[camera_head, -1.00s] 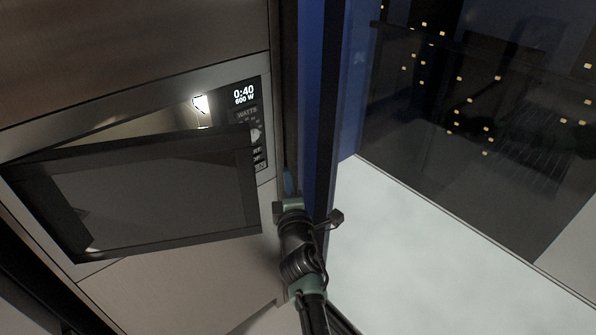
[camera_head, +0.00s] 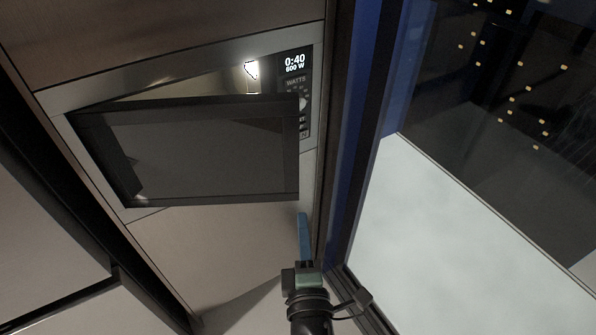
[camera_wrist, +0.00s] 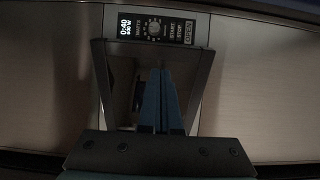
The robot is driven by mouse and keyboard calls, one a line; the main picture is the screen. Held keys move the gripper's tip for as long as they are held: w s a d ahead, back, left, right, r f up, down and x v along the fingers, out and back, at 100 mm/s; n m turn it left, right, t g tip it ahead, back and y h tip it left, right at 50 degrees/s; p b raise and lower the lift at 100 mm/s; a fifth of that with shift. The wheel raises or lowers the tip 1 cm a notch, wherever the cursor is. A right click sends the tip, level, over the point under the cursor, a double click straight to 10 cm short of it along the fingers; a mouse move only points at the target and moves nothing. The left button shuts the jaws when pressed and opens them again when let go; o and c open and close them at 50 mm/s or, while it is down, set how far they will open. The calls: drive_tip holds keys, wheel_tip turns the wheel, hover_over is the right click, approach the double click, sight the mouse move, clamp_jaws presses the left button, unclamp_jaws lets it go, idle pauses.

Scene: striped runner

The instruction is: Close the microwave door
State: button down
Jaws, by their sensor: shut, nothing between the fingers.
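The built-in microwave (camera_head: 180,75) has a steel frame and a lit display reading 0:40 and 600 W. Its dark glass door (camera_head: 210,155) stands partly open, its free edge on the right, near the control panel (camera_head: 296,85). The lit interior shows above the door's top edge. My gripper (camera_head: 303,218) has blue fingers, shut and empty, below the door's lower right corner in the head view. In the wrist view the shut fingers (camera_wrist: 160,75) point towards the microwave front, below the control panel (camera_wrist: 155,28). Whether they touch the door cannot be told.
A blue and dark upright frame (camera_head: 365,130) stands close to the right of the microwave. Beyond it are a pale surface (camera_head: 450,230) and dark glass with small lights. Plain cabinet panels lie above and below the microwave.

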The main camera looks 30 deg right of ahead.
sight(296, 163)
drive_tip(key=p+x, duration=0.1)
drive_tip(key=x, duration=1.1)
drive_tip(key=shift+w+r, duration=0.15)
drive_tip(key=shift+w, duration=0.15)
drive_tip(key=shift+w+d, duration=0.25)
drive_tip(key=shift+w, duration=0.1)
